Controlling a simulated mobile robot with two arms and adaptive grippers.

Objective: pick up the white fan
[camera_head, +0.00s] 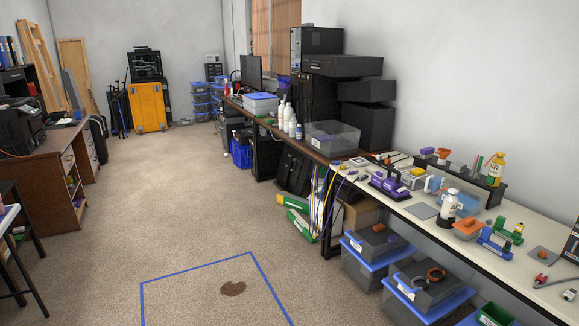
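I cannot make out a white fan with certainty anywhere in the head view. A small whitish item (358,161) lies near the back of the long white workbench (480,255) on the right, too small to identify. Neither my left nor my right gripper is in view.
The workbench holds bottles (449,205), a purple device (389,186) and several small parts. Blue-lidded bins (375,255) stand under it. A wooden desk (45,165) is on the left, a yellow case (149,107) at the back. The floor between is open, with a blue outline (197,267).

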